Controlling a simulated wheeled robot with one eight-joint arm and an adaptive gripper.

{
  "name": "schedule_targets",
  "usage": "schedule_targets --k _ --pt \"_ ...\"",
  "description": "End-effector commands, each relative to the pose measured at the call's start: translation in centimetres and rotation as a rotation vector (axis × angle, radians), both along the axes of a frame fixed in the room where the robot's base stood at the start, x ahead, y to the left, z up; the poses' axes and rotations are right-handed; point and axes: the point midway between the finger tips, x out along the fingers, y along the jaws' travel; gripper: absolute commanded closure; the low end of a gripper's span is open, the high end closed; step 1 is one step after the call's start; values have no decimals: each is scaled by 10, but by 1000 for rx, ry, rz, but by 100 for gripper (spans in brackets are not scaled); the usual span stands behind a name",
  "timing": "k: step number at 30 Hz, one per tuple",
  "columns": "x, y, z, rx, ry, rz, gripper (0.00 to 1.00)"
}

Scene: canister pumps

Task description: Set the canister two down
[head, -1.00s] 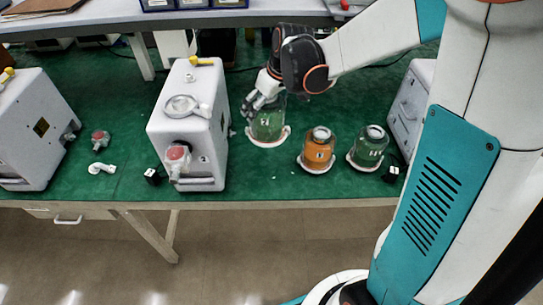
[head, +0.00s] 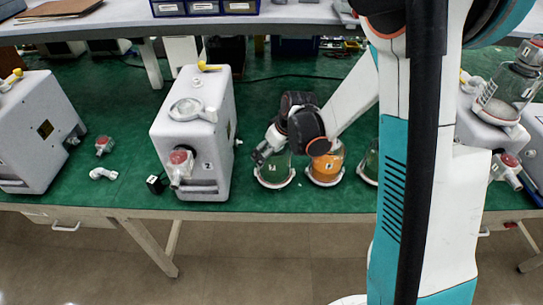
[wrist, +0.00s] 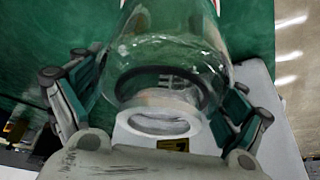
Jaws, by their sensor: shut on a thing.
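My gripper (head: 270,152) is shut on a clear canister (head: 275,171) with a pale ring at its base. The canister is upright at the front of the green bench, right of the middle pump (head: 192,135). Its base is level with that of the orange canister beside it and appears to be on the mat; contact is not clear. Its label is too small to read. In the wrist view, the clear canister (wrist: 170,55) shows between both fingers, with a dark ring and a white round end towards me.
The orange canister (head: 326,166) stands close on the right. A greenish canister (head: 370,163) is partly hidden by my column. Another clear canister (head: 508,88) is on a pump at the far right. A red-capped part (head: 103,145) and a white elbow (head: 103,173) lie left.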

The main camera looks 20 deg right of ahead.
Motion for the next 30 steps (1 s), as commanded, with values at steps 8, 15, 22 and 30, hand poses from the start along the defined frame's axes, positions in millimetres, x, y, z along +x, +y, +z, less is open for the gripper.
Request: schedule_targets --k 8,15,22,30 --pt "0 0 -14 0 -1 0 52" --pt "0 0 -19 0 -1 0 52" --pt "0 0 -17 0 0 0 0" --pt "0 0 -16 0 0 0 0"
